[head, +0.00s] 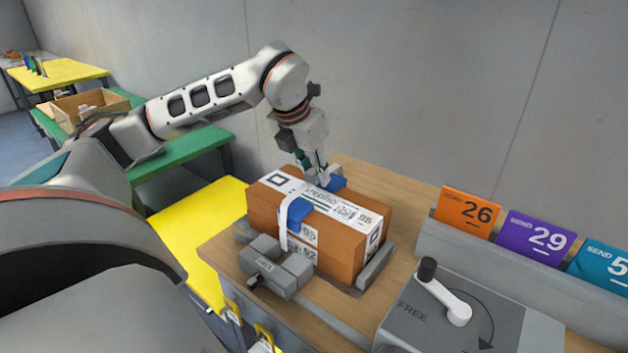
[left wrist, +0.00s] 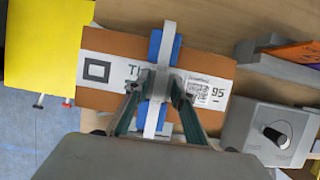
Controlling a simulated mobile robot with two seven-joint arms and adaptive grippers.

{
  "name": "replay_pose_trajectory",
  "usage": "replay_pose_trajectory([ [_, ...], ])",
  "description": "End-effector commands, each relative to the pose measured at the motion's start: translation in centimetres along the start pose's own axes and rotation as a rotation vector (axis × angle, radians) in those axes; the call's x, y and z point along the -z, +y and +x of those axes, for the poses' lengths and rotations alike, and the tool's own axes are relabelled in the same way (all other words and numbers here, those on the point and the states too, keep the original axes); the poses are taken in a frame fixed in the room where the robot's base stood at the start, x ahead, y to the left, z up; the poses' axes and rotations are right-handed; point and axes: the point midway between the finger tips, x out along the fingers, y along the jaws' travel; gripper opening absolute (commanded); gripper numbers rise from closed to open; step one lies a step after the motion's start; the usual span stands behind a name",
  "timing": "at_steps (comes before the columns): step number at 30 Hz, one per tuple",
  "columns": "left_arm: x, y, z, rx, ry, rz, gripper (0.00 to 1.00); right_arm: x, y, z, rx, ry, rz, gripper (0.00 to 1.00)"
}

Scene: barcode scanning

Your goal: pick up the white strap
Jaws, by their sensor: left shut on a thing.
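The white strap (head: 284,214) runs over a brown cardboard box (head: 267,202), with blue pieces (head: 300,213) under it at the box's edges. In the left wrist view the strap (left wrist: 168,40) crosses the box (left wrist: 107,104) from top to bottom over the blue pieces (left wrist: 154,45). My left gripper (head: 320,177) points down over the box top, toward its far side. In the left wrist view my left gripper (left wrist: 157,84) is shut on the strap, one finger on each side. The fingers hide the held part. My right gripper is not in view.
The box sits among grey clamp blocks (head: 265,250) on a wooden table (head: 222,250). A grey unit with a lever (head: 445,303) stands right, before numbered cards (head: 468,212). A yellow surface (head: 190,215) lies left.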

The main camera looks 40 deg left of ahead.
Motion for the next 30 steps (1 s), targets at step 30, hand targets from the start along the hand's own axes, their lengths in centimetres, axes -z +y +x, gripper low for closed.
replay_pose_trajectory([
  [30,-6.5,-0.1,-15.7,0.000,-0.001,0.002,0.01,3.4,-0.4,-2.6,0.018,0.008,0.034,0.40],
])
